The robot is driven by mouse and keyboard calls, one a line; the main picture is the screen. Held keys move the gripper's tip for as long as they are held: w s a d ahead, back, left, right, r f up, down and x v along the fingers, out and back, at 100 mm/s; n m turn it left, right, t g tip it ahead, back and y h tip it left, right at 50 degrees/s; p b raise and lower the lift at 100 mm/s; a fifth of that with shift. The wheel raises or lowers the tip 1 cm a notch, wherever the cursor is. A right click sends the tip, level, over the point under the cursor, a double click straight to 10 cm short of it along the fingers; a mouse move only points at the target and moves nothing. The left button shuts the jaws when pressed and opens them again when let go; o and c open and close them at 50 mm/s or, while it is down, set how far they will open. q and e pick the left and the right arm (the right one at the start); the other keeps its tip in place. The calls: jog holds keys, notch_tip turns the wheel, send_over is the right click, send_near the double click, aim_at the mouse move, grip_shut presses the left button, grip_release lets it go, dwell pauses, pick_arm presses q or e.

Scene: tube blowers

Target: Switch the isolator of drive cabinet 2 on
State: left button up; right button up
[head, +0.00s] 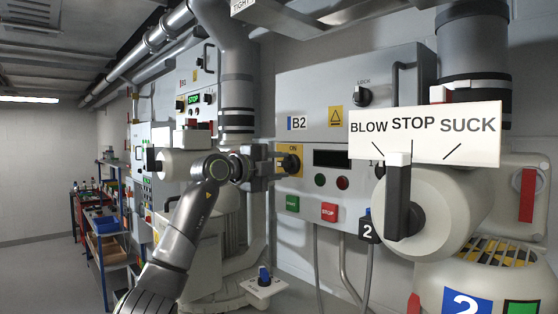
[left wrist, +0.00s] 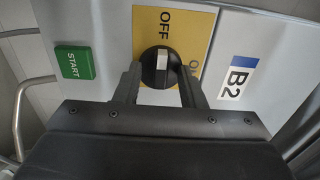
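Cabinet B2 (head: 335,85) is the grey box on the wall, marked with a blue and white B2 label (left wrist: 238,76). Its isolator is a black round knob (head: 291,163) on a yellow plate. In the left wrist view the knob (left wrist: 160,68) has a white bar lined up with the word OFF; the ON word is partly hidden by a finger. My left gripper (head: 276,163) is at the knob, one finger on each side (left wrist: 160,88). The fingers are spread; I cannot tell whether they touch the knob. My right gripper is not in view.
Below the isolator are a green START button (head: 292,203) and a red STOP button (head: 329,212). A LOCK knob (head: 362,96) is above. A large blower selector (head: 398,200) under a BLOW/STOP/SUCK sign (head: 425,140) stands close at right. A thick pipe (head: 237,90) rises left of the cabinet.

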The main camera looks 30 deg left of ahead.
pick_arm(q)
jog(key=shift+s, duration=0.1)
grip_shut()
jog(key=shift+m, duration=0.3)
jog(key=m, duration=0.4)
jog(key=shift+r, duration=0.1)
jog(key=m, duration=0.4)
jog(key=shift+r+m, duration=0.1)
jog(key=shift+m, duration=0.3)
jog(key=m, duration=0.4)
jog(key=shift+d+m, duration=0.15)
jog(key=shift+m, duration=0.15)
jog(key=shift+d+m, duration=0.1)
jog(key=shift+m, duration=1.8)
